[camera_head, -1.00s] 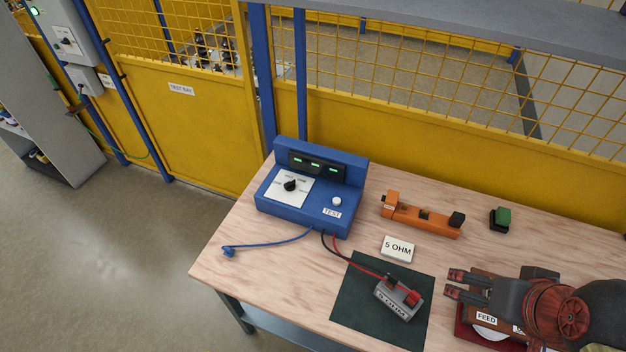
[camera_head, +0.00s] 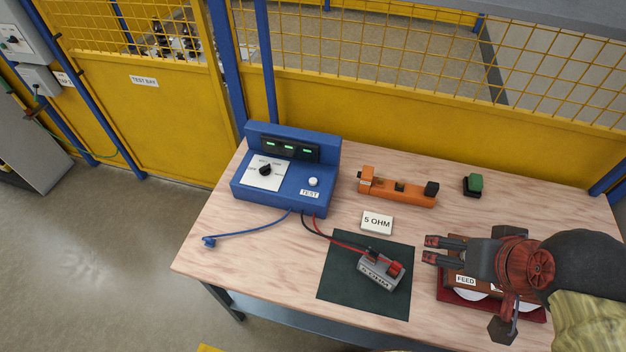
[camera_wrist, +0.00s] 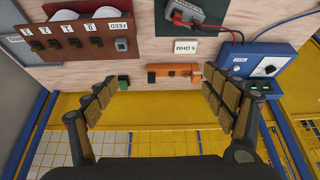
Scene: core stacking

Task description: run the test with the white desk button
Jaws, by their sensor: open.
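The white desk button (camera_head: 313,182) sits on the sloped top of the blue test box (camera_head: 270,207), just above its TEST label. The box also shows upside down at the right in the wrist view (camera_wrist: 280,54); the button there is small, near the finger side of the box. Red and black leads run from the box to a grey 5 OHM block (camera_head: 379,272) on a dark mat (camera_head: 338,287). My gripper (camera_head: 432,249) is open and empty, right of the grey block and well apart from the button. Its spread fingers show in the wrist view (camera_wrist: 165,98).
An orange fixture (camera_head: 399,191) and a green-topped block (camera_head: 473,184) stand at the back of the bench. A 5 OHM card (camera_head: 377,222) lies near the mat. A loose blue lead (camera_head: 243,234) lies front left. A FEED-labelled brown unit (camera_head: 452,281) sits below my gripper. A yellow fence (camera_head: 400,136) stands behind.

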